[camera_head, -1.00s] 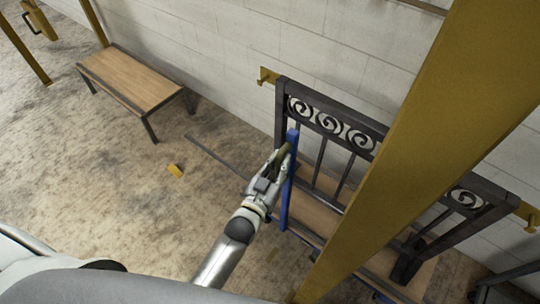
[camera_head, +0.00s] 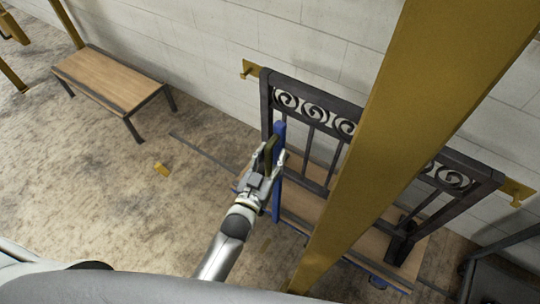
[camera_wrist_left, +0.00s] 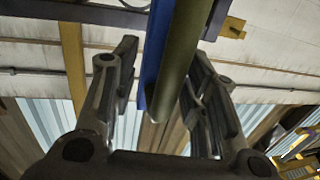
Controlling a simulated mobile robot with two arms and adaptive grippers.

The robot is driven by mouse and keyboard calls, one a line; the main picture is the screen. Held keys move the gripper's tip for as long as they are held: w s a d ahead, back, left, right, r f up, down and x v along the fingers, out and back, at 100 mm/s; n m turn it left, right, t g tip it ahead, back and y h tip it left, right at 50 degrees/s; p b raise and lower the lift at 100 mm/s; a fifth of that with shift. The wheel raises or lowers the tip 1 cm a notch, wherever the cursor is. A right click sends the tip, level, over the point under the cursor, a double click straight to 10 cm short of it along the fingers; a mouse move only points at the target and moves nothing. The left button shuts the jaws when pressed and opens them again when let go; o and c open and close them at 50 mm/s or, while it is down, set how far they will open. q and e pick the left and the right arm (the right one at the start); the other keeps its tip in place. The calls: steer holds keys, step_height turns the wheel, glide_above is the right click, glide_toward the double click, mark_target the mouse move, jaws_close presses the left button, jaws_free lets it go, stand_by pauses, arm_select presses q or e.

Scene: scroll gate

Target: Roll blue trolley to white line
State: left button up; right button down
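The blue trolley has an upright blue post (camera_head: 277,190) with an olive grip bar (camera_head: 270,150) near its top and a wooden deck (camera_head: 300,205). A dark scroll gate panel (camera_head: 325,122) stands upright on or just behind the deck. My left gripper (camera_head: 268,160) is at the post's top, its fingers apart on either side of the olive bar. In the left wrist view the olive bar (camera_wrist_left: 182,70) runs between the spread fingers, with the blue post (camera_wrist_left: 157,50) beside it. A gap shows by the left finger; contact on the right is unclear. I cannot make out a white line.
A large ochre beam (camera_head: 400,130) crosses the view and hides part of the gate and deck. A wooden bench (camera_head: 112,75) stands left by the block wall (camera_head: 200,40). The left floor is open.

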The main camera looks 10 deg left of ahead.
arm_select(q)
steer(key=shift+a, duration=0.15)
steer(key=shift+s+a, duration=0.1)
steer(key=shift+s, duration=0.15)
steer(key=s+a, duration=0.2)
steer(key=s, duration=0.9)
steer(key=shift+s, duration=0.15)
